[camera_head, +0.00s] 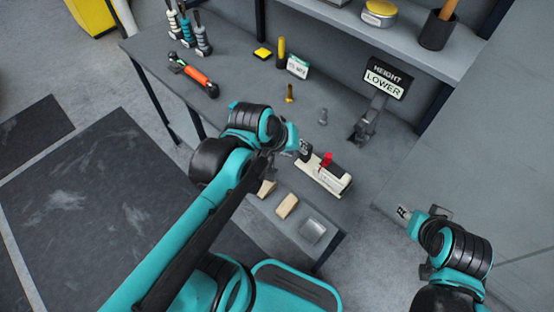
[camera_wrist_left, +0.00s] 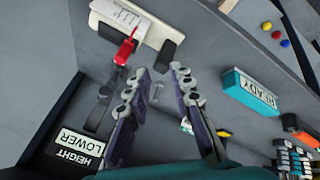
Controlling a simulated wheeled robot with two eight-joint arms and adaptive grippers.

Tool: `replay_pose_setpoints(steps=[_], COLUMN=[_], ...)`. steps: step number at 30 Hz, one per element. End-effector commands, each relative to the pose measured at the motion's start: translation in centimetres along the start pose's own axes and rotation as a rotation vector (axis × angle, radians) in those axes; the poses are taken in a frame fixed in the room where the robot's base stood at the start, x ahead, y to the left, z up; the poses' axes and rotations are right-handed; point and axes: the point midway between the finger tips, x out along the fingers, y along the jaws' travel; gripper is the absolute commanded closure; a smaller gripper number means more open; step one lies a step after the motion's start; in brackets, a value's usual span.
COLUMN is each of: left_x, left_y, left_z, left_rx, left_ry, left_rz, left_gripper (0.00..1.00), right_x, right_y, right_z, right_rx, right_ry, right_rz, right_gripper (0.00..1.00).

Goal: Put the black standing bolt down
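My left gripper (camera_head: 284,150) hangs over the middle of the bench, close to the white valve block. In the left wrist view its two grey-padded fingers (camera_wrist_left: 168,72) are apart, and I see nothing clamped between them. A small pale grey bolt (camera_head: 322,117) stands on the bench; a faint pale shape also shows through the finger gap in the wrist view. A brass bolt (camera_head: 290,93) stands farther back. I cannot clearly pick out a black standing bolt. My right gripper (camera_head: 426,212) is at the lower right, off the bench; its fingers are unclear.
The white valve block (camera_head: 325,178) with a red handle (camera_wrist_left: 124,50) is right beside the left gripper. A "HEIGHT LOWER" sign (camera_head: 385,80) stands at the bench's right. Wooden blocks (camera_head: 287,204) and a metal plate (camera_head: 311,231) lie near the front edge. An orange tool (camera_head: 195,75) lies left.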

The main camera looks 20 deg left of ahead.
Motion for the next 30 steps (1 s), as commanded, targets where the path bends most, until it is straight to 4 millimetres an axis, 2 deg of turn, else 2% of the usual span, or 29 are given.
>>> replay_pose_setpoints(steps=[1,3,9,30], left_x=[-0.6,-1.2,-1.9,-2.0], left_y=[-1.1,-2.3,-4.2,-4.5], left_z=[1.1,1.9,2.9,3.0], left_rx=[0.102,0.233,0.446,0.469], left_ry=[0.036,0.08,0.144,0.15], left_rz=[-0.03,-0.07,-0.14,-0.148], left_gripper=[0.77,0.77,0.77,0.77], right_x=[0.0,0.0,0.0,0.0], right_y=[0.0,0.0,0.0,0.0], right_z=[0.0,0.0,0.0,0.0], right_rx=[0.0,0.0,0.0,0.0], right_ry=[0.0,0.0,0.0,0.0], right_rz=[0.0,0.0,0.0,0.0], right_gripper=[0.6,0.6,0.6,0.6])
